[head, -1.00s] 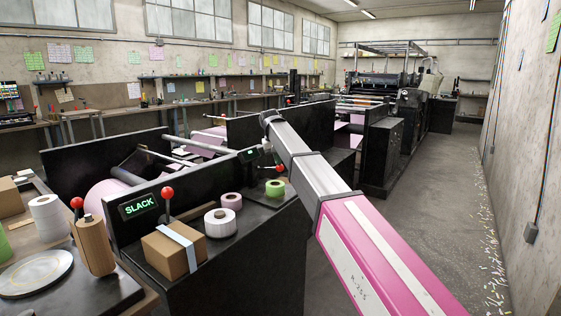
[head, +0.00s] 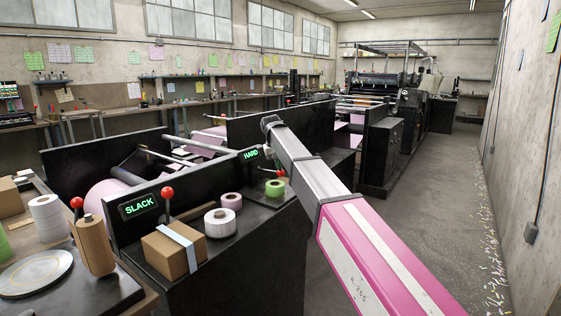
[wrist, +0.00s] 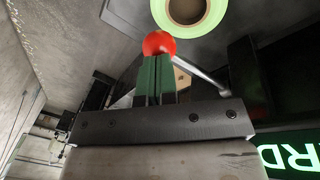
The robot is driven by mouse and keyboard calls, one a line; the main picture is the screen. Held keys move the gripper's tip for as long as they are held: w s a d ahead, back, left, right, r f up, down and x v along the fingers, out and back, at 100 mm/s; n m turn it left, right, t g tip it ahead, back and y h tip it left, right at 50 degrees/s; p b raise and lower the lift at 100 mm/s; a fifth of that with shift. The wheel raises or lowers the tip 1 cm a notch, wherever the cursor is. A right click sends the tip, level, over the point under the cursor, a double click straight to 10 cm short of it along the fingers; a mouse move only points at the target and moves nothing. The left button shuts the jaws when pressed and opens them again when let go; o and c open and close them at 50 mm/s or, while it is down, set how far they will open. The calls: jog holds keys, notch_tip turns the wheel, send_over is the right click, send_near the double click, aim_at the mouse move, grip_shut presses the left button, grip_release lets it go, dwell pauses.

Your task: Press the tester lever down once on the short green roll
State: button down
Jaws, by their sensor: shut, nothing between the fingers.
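The short green roll (head: 275,187) stands on the far black machine top. It also shows at the top of the wrist view (wrist: 188,12). The tester lever's red knob (head: 280,172) is low, just above the roll, and its rod lies near level. In the wrist view the red knob (wrist: 159,43) is at the tips of my gripper (wrist: 157,62), with the grey rod (wrist: 202,76) running off to the right. My gripper's green fingers are shut with nothing between them. They look to be on the knob. The display (head: 251,155) beside this lever reads HARD.
A white roll (head: 220,222), a pink roll (head: 231,201) and a taped cardboard box (head: 173,252) stand nearer on the machine. A second red-knobbed lever (head: 168,191) stands upright by a SLACK display (head: 139,205). The floor at right is open.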

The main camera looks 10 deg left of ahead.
jog(key=shift+w+a+r, duration=0.1)
jog(key=shift+a+r, duration=0.15)
jog(key=shift+r, duration=0.7)
jog(key=shift+w+a+r, duration=0.1)
jog(key=shift+a+r, duration=0.1)
jog(key=shift+r, duration=0.7)
jog(key=shift+w+a+r, duration=0.1)
jog(key=shift+a+r, duration=0.15)
jog(key=shift+r, duration=0.7)
jog(key=r, duration=0.1)
jog(key=w+d+v, duration=0.1)
jog(key=v, duration=0.5)
send_over(276, 172)
jog(key=a, duration=0.1)
jog(key=shift+w+a, duration=0.2)
jog(key=shift+w, duration=0.1)
